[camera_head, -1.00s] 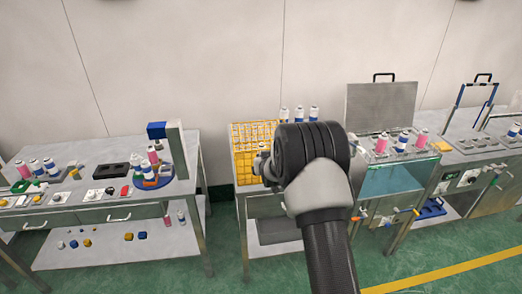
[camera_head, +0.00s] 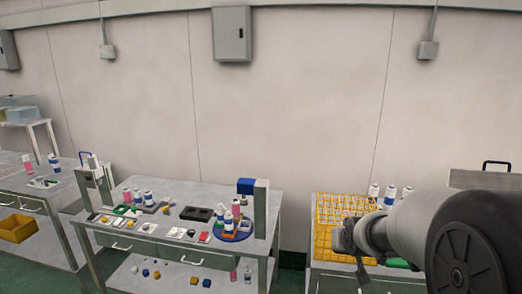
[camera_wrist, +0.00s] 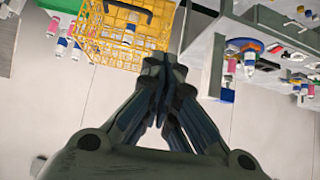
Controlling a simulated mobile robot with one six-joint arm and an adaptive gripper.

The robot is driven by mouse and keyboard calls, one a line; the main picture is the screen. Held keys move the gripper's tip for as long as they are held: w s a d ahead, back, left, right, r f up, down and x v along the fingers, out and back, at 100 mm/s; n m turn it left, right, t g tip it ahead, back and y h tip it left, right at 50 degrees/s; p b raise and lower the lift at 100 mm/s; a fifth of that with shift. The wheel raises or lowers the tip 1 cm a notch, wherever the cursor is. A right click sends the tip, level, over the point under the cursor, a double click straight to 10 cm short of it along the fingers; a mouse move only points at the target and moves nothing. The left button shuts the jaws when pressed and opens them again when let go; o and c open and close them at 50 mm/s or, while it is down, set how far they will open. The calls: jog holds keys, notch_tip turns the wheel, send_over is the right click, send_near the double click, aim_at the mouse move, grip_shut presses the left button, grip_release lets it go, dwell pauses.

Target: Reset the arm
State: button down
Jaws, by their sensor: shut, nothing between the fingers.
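My gripper (camera_head: 350,240) is at the right of the head view, in front of the yellow wire crate (camera_head: 335,215). My arm enters from the lower right and hides part of that table. In the wrist view my gripper's fingers (camera_wrist: 160,68) are closed together with nothing between them. The yellow crate also shows at the upper left of the wrist view (camera_wrist: 138,52), apart from the fingertips as far as I can tell.
A left bench holds a yellow bin (camera_head: 17,228) below.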

jog(key=s+a+r+g, duration=0.1)
jog(key=s+a+r, duration=0.2)
jog(key=s, duration=0.6)
jog(key=s+a+r+g, duration=0.1)
jog(key=s+a+r, duration=0.2)
jog(key=s, duration=0.6)
jog(key=s+a+f+g, duration=0.1)
jog(key=s, duration=0.8)
jog(key=s+a+n+g+y, duration=0.1)
jog(key=s, duration=0.8)
jog(key=shift+a+f+g, duration=0.15)
jog(key=shift+f+g, duration=0.15)
jog(key=shift+f, duration=0.1)
